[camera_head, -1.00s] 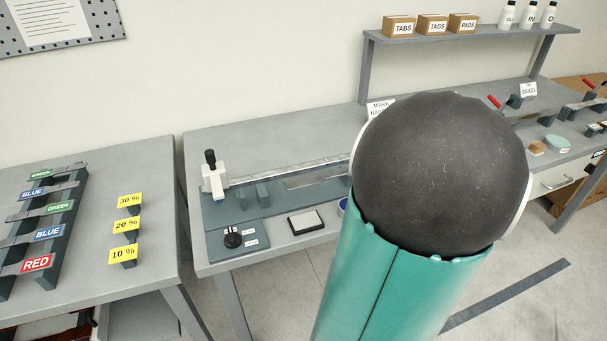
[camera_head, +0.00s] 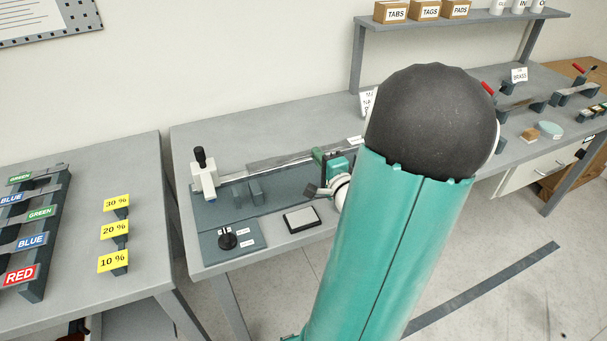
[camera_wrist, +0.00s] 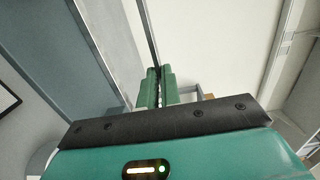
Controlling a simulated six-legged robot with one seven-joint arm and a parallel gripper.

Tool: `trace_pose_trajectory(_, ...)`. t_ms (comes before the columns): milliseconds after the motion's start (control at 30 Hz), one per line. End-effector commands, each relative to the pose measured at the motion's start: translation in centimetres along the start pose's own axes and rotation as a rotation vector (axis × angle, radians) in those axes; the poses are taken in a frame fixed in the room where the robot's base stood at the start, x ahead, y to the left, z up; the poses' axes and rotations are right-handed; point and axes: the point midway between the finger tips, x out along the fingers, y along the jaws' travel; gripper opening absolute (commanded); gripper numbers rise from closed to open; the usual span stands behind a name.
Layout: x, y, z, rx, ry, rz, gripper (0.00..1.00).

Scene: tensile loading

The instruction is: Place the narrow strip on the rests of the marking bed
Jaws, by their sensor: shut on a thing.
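My gripper (camera_head: 322,160) is shut on the narrow strip (camera_head: 278,160), a thin grey bar that points left from the fingers. In the wrist view my gripper (camera_wrist: 158,88) pinches the strip (camera_wrist: 147,35), which runs away from the fingertips toward the top. The marking bed (camera_head: 275,190) is a blue-grey plate on the bench. Dark upright rests (camera_head: 256,191) stand on its left part. In the head view the strip appears behind and above these rests, apart from them; its exact height is unclear. The bed's right part is hidden by my arm.
A white stop with a black knob (camera_head: 203,178) stands at the bed's left end. A black dial (camera_head: 228,239) and a pad (camera_head: 302,219) lie in front. A rack of labelled strips (camera_head: 35,235) and yellow percent signs (camera_head: 114,231) occupy the left table.

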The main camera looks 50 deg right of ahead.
Motion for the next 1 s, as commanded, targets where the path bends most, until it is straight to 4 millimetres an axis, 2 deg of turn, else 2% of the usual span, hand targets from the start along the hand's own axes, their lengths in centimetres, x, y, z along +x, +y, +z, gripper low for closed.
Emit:
trace_pose_trajectory(200, 2.6, 3.2, 1.1, 0.005, -0.003, 0.000, 0.00)
trace_pose_trajectory(400, 4.2, 5.1, 1.7, 0.002, -0.001, -0.001, 0.00)
trace_pose_trajectory(567, 4.8, 5.9, 1.9, 0.002, -0.001, -0.001, 0.00)
trace_pose_trajectory(800, 4.9, 8.6, 1.9, 0.003, 0.000, 0.000, 0.00)
trace_pose_trajectory(1000, 4.9, 8.9, 1.9, -0.002, 0.000, -0.002, 0.00)
